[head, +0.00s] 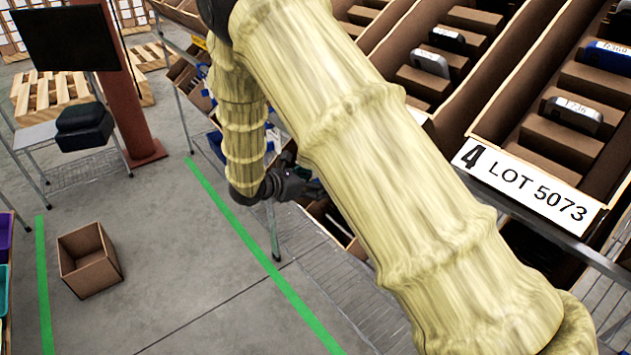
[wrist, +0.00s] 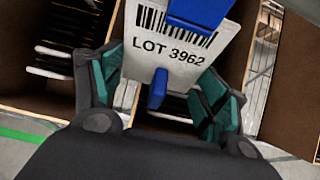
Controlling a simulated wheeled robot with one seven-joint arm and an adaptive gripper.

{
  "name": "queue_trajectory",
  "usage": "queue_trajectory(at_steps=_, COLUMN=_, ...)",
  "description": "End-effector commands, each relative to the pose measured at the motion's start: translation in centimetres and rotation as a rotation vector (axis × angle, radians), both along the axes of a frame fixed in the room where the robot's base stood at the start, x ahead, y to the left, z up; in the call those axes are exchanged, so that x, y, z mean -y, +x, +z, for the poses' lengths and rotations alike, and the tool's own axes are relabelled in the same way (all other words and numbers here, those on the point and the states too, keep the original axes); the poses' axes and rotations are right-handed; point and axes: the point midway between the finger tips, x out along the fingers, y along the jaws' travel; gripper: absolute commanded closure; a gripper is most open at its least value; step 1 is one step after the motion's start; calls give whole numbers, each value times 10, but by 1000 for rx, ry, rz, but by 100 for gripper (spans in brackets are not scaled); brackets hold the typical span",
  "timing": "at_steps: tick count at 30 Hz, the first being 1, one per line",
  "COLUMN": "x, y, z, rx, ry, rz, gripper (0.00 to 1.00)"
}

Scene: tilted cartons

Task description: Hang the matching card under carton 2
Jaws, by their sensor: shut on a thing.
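A white card (wrist: 172,50) printed with a barcode and "LOT 3962" shows in the wrist view. A blue clip-like piece (wrist: 200,12) covers its top edge, and a smaller blue piece (wrist: 157,88) sits at its lower edge. In the head view my gripper (head: 296,185) is small and partly hidden behind my arm. Carton 2's number is not readable in either view.
A card reading "4 LOT 5073" (head: 525,187) hangs at the front of a tilted carton on the right rack. More cartons stand behind my arm. An empty box (head: 88,260) sits on the floor, with clear floor around it. A dark screen (head: 66,38) stands at upper left.

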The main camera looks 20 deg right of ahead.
Motion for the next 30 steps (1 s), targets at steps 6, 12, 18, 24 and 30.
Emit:
queue_trajectory(at_steps=6, x=0, y=0, z=0, rx=0, ry=0, rz=0, gripper=48)
queue_trajectory(at_steps=12, x=0, y=0, z=0, rx=0, ry=0, rz=0, gripper=1)
queue_trajectory(at_steps=18, x=0, y=0, z=0, rx=0, ry=0, rz=0, gripper=1)
queue_trajectory(at_steps=24, x=0, y=0, z=3, rx=0, ry=0, rz=1, gripper=1)
queue_trajectory(at_steps=30, x=-1, y=1, z=17, rx=2, ry=1, rz=1, gripper=1)
